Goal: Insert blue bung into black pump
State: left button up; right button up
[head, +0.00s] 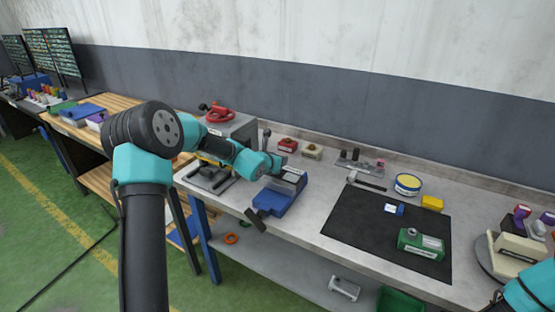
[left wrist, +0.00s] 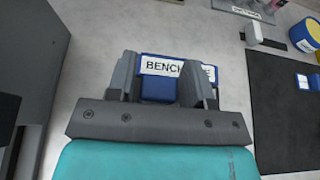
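A small blue cylinder with a white label, apparently the blue bung (head: 394,209), lies on the black mat (head: 350,219). In the left wrist view, the bung (left wrist: 303,82) shows at the right edge. I cannot make out a black pump in either view. My left gripper (head: 288,178) is over the blue bench vise (head: 275,202), left of the mat. In the left wrist view, its two fingers (left wrist: 160,75) are apart, with the vise labelled "BENCH" seen between and beyond them. I cannot tell whether they touch it. My right gripper is out of view; only its teal arm shows at lower right.
A green labelled unit (head: 420,243) stands on the mat's front part. A yellow-topped blue tin (head: 408,184) and a yellow block (head: 432,203) are at its back. A turntable (head: 490,265) with cream and purple parts is at right. A grey machine (head: 232,127) stands behind my left arm.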

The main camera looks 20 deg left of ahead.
pick_arm(q)
jog(key=o, duration=0.3)
jog(key=shift+s+r, duration=0.1)
jog(key=shift+s, duration=0.05)
jog(key=v, duration=1.7)
dwell(0.4)
